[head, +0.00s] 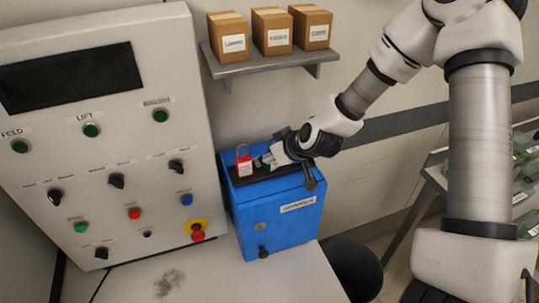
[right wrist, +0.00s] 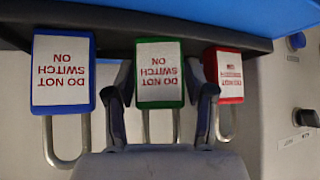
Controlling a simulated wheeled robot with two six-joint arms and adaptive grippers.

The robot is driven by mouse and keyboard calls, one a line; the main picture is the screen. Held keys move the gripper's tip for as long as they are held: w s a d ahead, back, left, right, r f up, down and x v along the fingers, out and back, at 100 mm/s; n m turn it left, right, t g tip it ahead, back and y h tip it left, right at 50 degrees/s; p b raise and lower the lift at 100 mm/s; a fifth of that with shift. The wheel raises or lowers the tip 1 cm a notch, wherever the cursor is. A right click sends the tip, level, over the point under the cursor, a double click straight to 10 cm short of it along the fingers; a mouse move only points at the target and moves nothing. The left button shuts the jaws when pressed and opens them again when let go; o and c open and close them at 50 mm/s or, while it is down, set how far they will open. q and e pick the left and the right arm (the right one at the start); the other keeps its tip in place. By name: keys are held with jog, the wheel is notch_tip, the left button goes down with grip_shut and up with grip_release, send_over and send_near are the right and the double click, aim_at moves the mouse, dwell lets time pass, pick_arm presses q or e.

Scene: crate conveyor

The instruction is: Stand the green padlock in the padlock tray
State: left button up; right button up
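The green padlock (right wrist: 159,75) shows in the right wrist view with its white "DO NOT SWITCH ON" label upside down in the picture. My right gripper (right wrist: 160,82) has a finger on each side of its body, and the fingertips appear to press against it. The padlock is at the black padlock tray (head: 268,172) on top of the blue box, between a blue padlock (right wrist: 62,72) and a red padlock (right wrist: 224,75). I cannot tell whether its base rests on the tray. In the head view my right gripper (head: 266,160) mostly hides it. My left gripper is not in view.
The blue box (head: 260,220) stands on a light table (head: 215,280) beside a control panel (head: 105,130) with knobs and buttons. A shelf (head: 265,65) with cardboard boxes is above. The red padlock (head: 244,165) stands close left of the gripper.

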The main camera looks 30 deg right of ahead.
jog(key=shift+w+a, duration=0.1)
jog(key=shift+w, duration=0.15)
jog(key=shift+s+r, duration=0.15)
jog(key=shift+r, duration=0.05)
jog(key=p+v, duration=0.7)
jog(key=v, duration=0.5)
